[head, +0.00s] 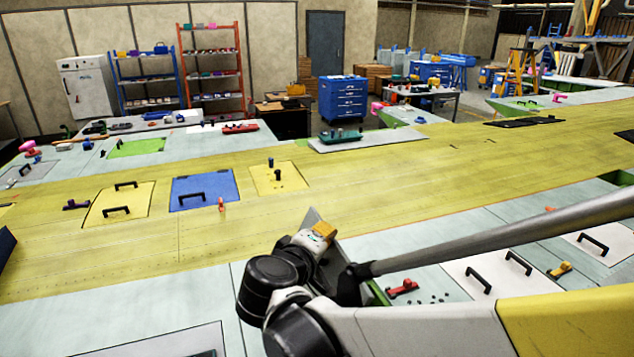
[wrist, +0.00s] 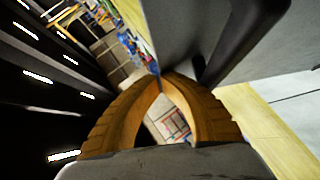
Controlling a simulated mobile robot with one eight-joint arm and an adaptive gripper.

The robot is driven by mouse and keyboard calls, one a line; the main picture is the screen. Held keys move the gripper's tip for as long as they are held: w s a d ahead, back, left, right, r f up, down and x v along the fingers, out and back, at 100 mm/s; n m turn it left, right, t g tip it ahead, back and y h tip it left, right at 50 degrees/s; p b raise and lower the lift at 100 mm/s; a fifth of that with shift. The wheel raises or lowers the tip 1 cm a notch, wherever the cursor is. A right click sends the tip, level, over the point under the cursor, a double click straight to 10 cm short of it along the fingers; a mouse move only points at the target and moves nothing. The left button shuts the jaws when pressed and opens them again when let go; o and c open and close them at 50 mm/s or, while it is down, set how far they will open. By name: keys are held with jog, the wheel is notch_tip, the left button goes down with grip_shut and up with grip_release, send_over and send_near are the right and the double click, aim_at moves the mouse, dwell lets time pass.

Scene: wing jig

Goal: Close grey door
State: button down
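The grey door (head: 314,217) stands raised and tilted beside a green-edged opening (head: 378,292) in the near wing panels. Much of it is hidden behind my arm in the head view. In the wrist view the grey door (wrist: 190,25) fills the top right, with a black handle (wrist: 243,40). My gripper (head: 325,231) is at the door's raised edge. In the wrist view the orange fingertips of my gripper (wrist: 160,80) meet, with no object between the fingers. The tips are close to the door's edge; I cannot tell if they touch it.
The yellow wing surface (head: 400,195) runs across behind the door. It carries a blue panel (head: 203,187) with a black handle. A red clamp (head: 403,288) and white panel (head: 490,275) with handles lie right of the opening. A blue tool cabinet (head: 342,98) stands far back.

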jog(key=w+d+f+m+g+y+b, duration=0.1)
jog(key=w+d+f+y+b, duration=0.1)
jog(key=d+f+b, duration=0.3)
jog(key=w+d+f+m+g+y+b, duration=0.1)
jog(key=w+d+f+m+y+b, duration=0.1)
jog(key=d+f+b, duration=0.3)
jog(key=w+d+f+m+g+y+b, duration=0.1)
jog(key=w+d+f+b, duration=0.3)
jog(key=d+f, duration=0.6)
notch_tip(320, 180, down, 6)
jog(key=shift+d+f+m+g+y+b, duration=0.15)
jog(key=shift+m+g+y+b, duration=0.15)
jog(key=shift+g+y+b, duration=0.3)
jog(key=shift+w+d+f+b, duration=0.15)
jog(key=shift+d+f+b, duration=0.05)
jog(key=shift+f+b, duration=0.35)
jog(key=shift+r, duration=0.1)
